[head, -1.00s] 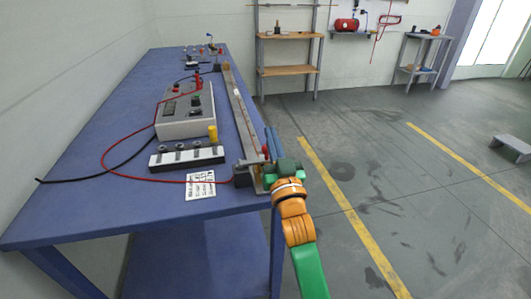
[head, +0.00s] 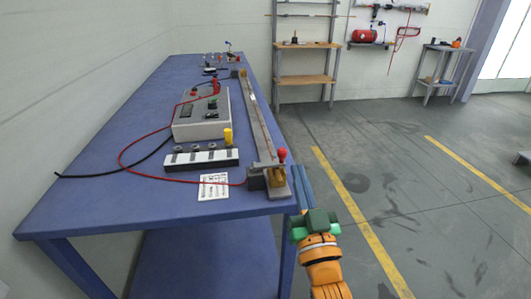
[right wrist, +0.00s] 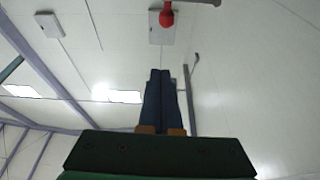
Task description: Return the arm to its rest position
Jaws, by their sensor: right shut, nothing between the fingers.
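My right gripper (head: 303,178) is beside the front right corner of the blue bench, on its aisle side. Its two blue fingers are shut together with nothing between them, and they also show in the right wrist view (right wrist: 161,92). The red ball knob (head: 282,155) stands at the near end of the long metal rail, just left of the fingertips. The knob also shows beyond the fingertips in the right wrist view (right wrist: 166,18), apart from them. My left gripper is not in view.
The blue bench (head: 110,200) carries a grey meter box (head: 203,128), a white terminal block (head: 200,160), a printed card (head: 213,187), cables and the rail (head: 256,125). Shelves (head: 305,79) stand at the back wall.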

